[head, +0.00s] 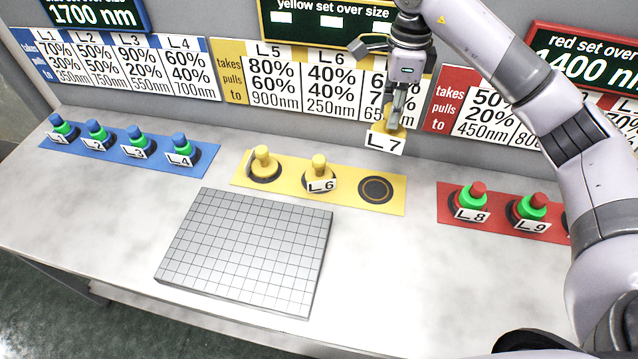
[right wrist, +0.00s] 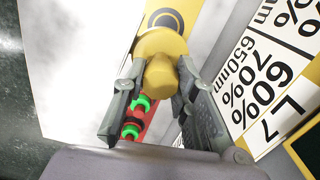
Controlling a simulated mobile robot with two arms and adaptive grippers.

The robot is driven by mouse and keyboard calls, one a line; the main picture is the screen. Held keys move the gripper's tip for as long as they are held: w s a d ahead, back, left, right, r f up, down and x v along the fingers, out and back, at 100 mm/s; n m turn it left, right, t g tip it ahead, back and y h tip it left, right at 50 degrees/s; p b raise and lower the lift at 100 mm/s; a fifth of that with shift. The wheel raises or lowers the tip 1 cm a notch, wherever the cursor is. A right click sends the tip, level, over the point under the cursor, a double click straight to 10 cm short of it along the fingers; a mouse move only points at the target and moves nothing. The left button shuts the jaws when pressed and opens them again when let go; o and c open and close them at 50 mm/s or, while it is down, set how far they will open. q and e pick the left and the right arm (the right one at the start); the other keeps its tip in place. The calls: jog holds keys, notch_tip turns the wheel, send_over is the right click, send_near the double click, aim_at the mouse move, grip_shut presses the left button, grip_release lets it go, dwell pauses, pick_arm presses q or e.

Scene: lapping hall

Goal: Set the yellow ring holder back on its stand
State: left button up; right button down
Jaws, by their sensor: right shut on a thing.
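My right gripper (head: 397,100) is shut on the yellow ring holder (head: 392,128), which carries an L7 tag and hangs above the bench. The right wrist view shows the holder (right wrist: 160,75) between the fingers of the right gripper (right wrist: 160,95). The yellow stand strip (head: 222,182) lies on the bench below and to the left. Its right spot, a dark ring (head: 376,188), is empty. A yellow holder with a hidden tag (head: 264,163) and the L6 holder (head: 319,170) stand on its left and middle spots. My left gripper is not in view.
A grey gridded plate (head: 245,250) lies in front of the yellow strip. A blue strip (head: 205,157) with several holders is at left; a red strip (head: 449,196) with holders is at right. Signs line the wall behind.

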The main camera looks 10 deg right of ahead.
jog(key=shift+w+d+m, duration=0.35)
jog(key=shift+w+m, duration=0.4)
jog(key=shift+m, duration=0.45)
jog(key=shift+s+d+f, duration=0.1)
jog(key=shift+s+f, duration=0.05)
jog(key=shift+f, duration=0.7)
notch_tip(320, 180, down, 17)
jog(key=shift+f+p, duration=0.15)
jog(key=shift+p, duration=0.7)
jog(key=shift+f, duration=0.3)
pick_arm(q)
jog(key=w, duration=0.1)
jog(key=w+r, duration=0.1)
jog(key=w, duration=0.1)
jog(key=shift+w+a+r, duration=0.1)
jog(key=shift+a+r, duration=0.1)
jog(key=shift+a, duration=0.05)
pick_arm(e)
jog(key=shift+f, duration=0.1)
